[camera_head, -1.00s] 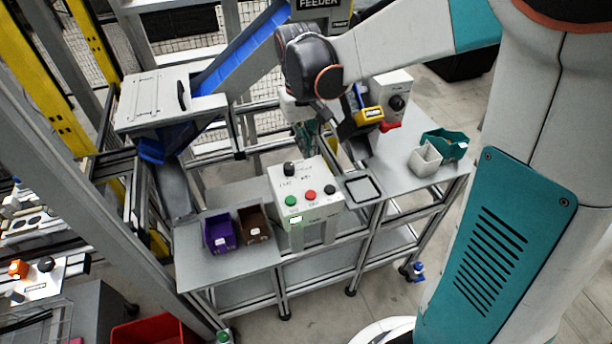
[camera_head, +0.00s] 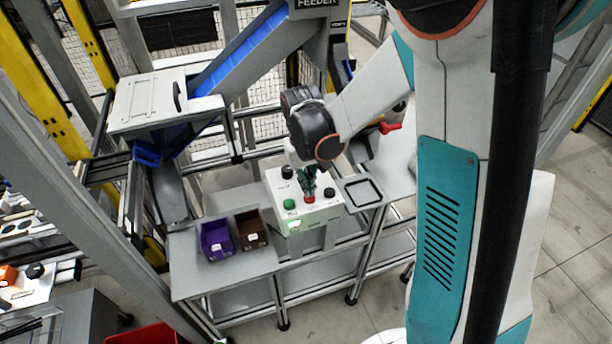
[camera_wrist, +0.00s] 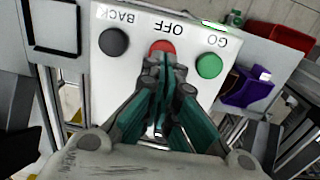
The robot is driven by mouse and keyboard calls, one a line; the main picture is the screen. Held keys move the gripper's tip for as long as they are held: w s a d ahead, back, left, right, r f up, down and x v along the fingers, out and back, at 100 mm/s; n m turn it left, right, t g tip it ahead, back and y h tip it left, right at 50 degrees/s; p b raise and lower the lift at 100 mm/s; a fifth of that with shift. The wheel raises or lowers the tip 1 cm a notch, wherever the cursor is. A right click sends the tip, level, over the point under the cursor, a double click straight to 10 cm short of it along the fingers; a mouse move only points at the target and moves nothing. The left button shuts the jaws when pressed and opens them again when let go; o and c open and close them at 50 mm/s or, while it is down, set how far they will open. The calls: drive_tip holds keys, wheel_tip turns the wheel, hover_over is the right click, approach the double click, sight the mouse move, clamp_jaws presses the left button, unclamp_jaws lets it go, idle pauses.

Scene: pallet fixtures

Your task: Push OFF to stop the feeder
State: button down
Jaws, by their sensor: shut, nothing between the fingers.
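The white control box (camera_head: 318,215) stands on the table's front edge. In the wrist view its face (camera_wrist: 135,22) carries a black BACK button (camera_wrist: 113,42), a red OFF button (camera_wrist: 161,46) and a green GO button (camera_wrist: 209,66). The red button also shows in the head view (camera_head: 310,199), just under my fingertips. My gripper (camera_head: 309,192) is shut and empty, pointing down at the red button. In the wrist view my fingertips (camera_wrist: 164,62) overlap the lower part of the red button. I cannot tell whether they touch it or press it.
A purple bin (camera_head: 216,240) and a brown bin (camera_head: 250,230) stand left of the box. A black-framed square tray (camera_head: 363,191) is at its right. A black knob (camera_head: 287,172) sits at the box's back left. The blue feeder chute (camera_head: 240,55) rises behind.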

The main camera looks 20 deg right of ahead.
drive_tip(key=shift+f, duration=0.3)
drive_tip(key=shift+f, duration=0.1)
drive_tip(key=shift+f+b, duration=0.65)
drive_tip(key=shift+b, duration=0.05)
drive_tip(key=shift+s+f, duration=0.2)
drive_tip(key=shift+s, duration=0.05)
drive_tip(key=shift+f, duration=0.1)
wheel_tip(320, 180, up, 14)
drive_tip(key=p, duration=0.4)
drive_tip(key=shift+w+a+r+p, duration=0.25)
drive_tip(key=shift+w+a+p, duration=0.05)
drive_tip(key=shift+p, duration=0.05)
